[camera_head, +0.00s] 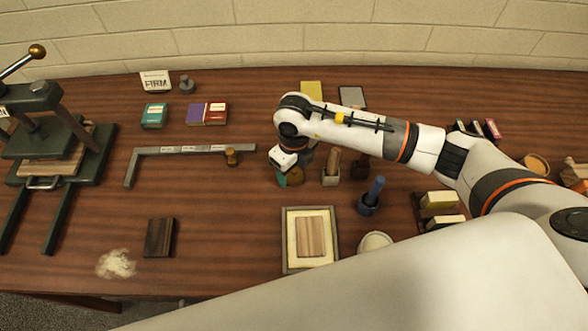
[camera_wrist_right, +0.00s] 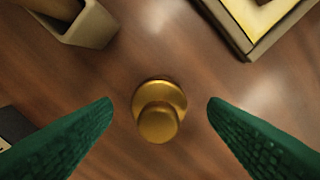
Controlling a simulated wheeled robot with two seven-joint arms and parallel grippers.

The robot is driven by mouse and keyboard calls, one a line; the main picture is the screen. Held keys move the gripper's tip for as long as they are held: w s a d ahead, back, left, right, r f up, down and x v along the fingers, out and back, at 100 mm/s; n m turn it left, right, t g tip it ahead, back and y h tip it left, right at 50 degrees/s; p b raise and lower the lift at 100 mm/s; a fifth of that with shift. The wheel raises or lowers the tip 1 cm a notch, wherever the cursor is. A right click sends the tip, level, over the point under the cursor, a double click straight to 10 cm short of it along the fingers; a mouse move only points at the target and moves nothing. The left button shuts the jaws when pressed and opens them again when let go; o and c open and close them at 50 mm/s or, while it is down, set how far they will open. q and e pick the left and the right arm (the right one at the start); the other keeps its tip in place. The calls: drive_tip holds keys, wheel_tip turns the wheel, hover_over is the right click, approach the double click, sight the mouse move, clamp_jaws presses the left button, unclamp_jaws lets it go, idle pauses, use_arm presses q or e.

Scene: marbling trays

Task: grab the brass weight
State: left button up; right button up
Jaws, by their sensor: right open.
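The brass weight (camera_wrist_right: 158,122) is a small round gold piece with a knob on top. It stands upright on the wooden table, centred between the fingers in the right wrist view. In the head view a bit of it (camera_head: 297,177) shows beside my right gripper, and the rest is hidden behind the gripper. My right gripper (camera_wrist_right: 160,101) is open, with a green finger on each side of the weight and a visible gap on both sides. It points down at the table in the head view (camera_head: 289,179). My left gripper is not in view.
A grey pot with a wooden handle (camera_head: 331,175) stands close to the right of the gripper. A framed tray (camera_head: 289,262) lies in front. A grey L-shaped bar (camera_head: 190,150) with a small amber piece (camera_head: 231,157) is to the left. A press (camera_head: 45,145) stands far left.

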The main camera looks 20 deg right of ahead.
drive_tip(key=shift+f, duration=0.9)
drive_tip(key=shift+c, duration=0.6)
